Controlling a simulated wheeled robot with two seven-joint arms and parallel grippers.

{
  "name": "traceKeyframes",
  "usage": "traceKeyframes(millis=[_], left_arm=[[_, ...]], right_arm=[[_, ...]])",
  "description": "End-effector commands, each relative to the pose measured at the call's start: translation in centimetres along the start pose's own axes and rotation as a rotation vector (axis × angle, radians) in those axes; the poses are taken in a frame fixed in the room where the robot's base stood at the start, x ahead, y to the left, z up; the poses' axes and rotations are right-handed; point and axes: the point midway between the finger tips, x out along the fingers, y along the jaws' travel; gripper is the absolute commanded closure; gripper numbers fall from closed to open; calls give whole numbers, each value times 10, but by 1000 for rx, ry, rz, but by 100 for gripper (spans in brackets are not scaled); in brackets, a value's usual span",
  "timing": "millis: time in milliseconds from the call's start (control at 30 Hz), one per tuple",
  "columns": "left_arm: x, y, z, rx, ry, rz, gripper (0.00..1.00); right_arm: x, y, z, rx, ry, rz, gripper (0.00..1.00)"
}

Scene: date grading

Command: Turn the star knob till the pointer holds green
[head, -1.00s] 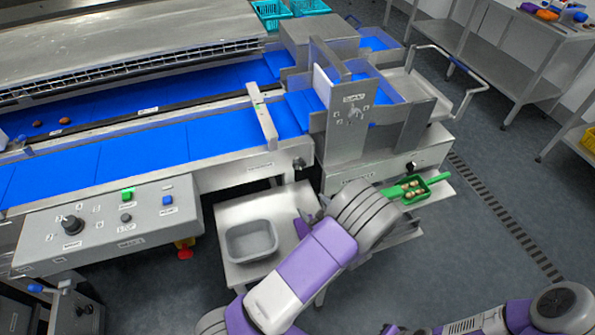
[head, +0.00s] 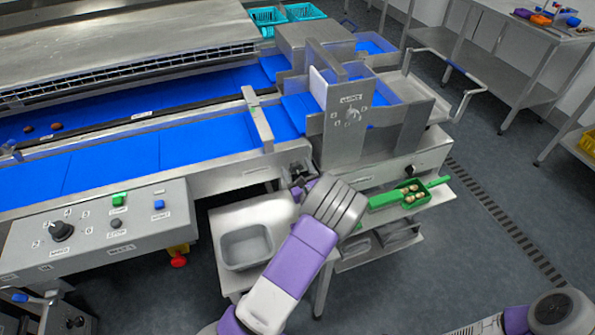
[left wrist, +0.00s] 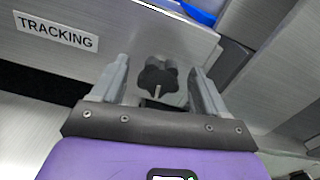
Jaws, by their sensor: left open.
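The black star knob (left wrist: 157,76) sits on the metal end plate beside a label reading TRACKING in the left wrist view. A thin light pin shows in front of it. My left gripper (left wrist: 159,68) is open, with one finger on each side of the knob; I cannot tell whether they touch it. In the head view my left gripper (head: 298,189) is at the end of the blue belt's frame, and the knob is mostly hidden there. I cannot make out a pointer or green mark by the knob. My right gripper is out of view.
A control panel (head: 95,262) with buttons and a dial stands at the left. An upright plate (head: 343,140) stands behind.

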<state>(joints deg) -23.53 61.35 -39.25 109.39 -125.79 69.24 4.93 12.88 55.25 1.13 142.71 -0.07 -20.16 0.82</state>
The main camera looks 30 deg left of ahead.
Motion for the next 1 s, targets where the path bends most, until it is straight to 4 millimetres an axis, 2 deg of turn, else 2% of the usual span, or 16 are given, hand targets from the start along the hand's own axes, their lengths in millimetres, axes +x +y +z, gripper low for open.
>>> traceKeyframes(millis=[200, 567, 733, 1000], left_arm=[[0, 0, 0, -1, 0, 1, 26], [0, 0, 0, -1, 1, 1, 81], [0, -1, 2, 42, 1, 0, 82], [0, -2, 3, 284, 2, -1, 82]], right_arm=[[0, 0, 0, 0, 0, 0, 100], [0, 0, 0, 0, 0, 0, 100], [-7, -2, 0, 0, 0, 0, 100], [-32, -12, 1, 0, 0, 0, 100]])
